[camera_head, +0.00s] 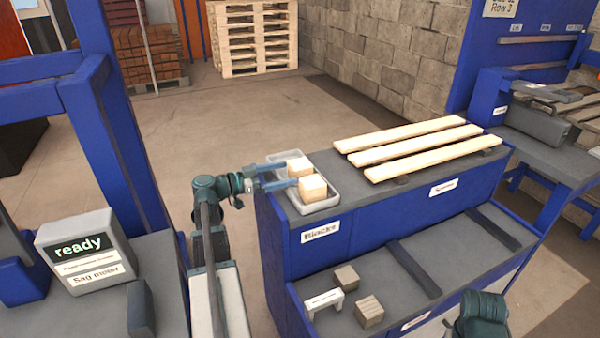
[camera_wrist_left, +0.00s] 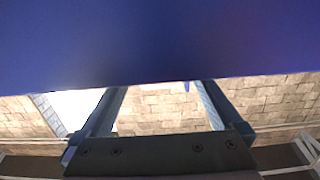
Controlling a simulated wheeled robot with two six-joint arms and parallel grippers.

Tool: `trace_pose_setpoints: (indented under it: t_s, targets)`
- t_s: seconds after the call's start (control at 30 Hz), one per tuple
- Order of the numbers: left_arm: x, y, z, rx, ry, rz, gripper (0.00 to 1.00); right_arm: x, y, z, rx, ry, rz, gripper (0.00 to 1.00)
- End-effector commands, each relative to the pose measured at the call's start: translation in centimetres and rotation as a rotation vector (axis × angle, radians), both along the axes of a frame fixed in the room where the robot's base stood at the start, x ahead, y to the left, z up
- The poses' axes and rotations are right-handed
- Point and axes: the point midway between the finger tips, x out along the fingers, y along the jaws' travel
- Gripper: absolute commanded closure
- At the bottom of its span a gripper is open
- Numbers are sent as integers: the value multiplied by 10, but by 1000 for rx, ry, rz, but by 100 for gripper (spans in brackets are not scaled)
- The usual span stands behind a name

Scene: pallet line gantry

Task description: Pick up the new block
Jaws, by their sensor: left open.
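Two pale wooden blocks, a rear one (camera_head: 299,166) and a front one (camera_head: 312,187), sit in a grey tray (camera_head: 322,204) labelled Blocks on the left end of the bench top. My left gripper (camera_head: 279,178) is open, its fingers pointing right at the tray's left side, close to both blocks. I cannot tell whether it touches anything. In the left wrist view the fingers (camera_wrist_left: 158,100) are apart with only brick wall seen between them; a blue surface fills the top and no block shows. My right gripper is not visible; a dark green part of my arm shows at bottom right.
Three pale slats (camera_head: 415,147) lie on the blue bench right of the tray. Its lower shelf (camera_head: 395,262) holds two duller blocks (camera_head: 369,311) and a small white bracket (camera_head: 324,301). A sag meter (camera_head: 82,252) reading "ready" stands at left. Open floor lies behind.

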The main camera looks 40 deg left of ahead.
Motion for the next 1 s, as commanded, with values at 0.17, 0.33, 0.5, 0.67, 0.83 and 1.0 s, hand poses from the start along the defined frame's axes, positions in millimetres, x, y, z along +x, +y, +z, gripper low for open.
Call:
trace_pose_setpoints:
  t_s: [0.17, 0.33, 0.5, 0.67, 0.83, 1.0]
  targets:
    - [6, -3, 0, 0, 0, 0, 0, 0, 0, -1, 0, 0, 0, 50]
    - [25, -13, -2, 0, 0, -2, 0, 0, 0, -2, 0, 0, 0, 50]
    - [46, -24, -3, 0, 0, -3, 0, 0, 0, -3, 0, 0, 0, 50]
    - [49, -25, -3, 0, 0, 1, 0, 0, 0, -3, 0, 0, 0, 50]
    - [49, -25, -3, 0, 0, 0, 14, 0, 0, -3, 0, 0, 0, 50]
    - [49, -25, -3, 0, 0, 0, 45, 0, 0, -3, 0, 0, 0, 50]
